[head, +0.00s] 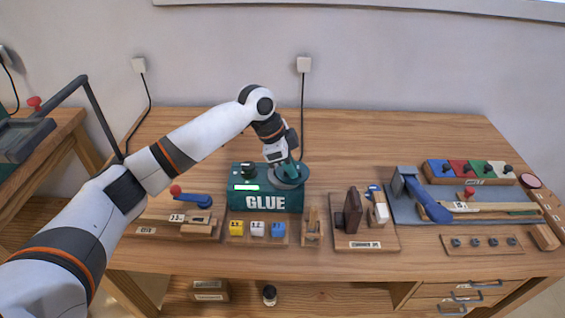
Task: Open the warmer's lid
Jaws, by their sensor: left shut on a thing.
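The glue warmer (265,203) is a teal box with white "GLUE" lettering, standing on the middle of the wooden bench. A round grey lid (291,182) sits at its top right. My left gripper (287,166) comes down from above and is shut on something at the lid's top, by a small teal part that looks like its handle. The fingers hide most of that part. The lid looks flat on the warmer; I cannot tell if it is raised at all. A dark knob (249,171) and a lit green strip (246,187) are on the warmer's left. My right gripper is out of view.
Yellow, white and blue blocks (257,229) stand in front of the warmer. A wooden stand with a dark upright piece (352,211) and a blue-grey mat (404,212) are at right. The bench's back is clear.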

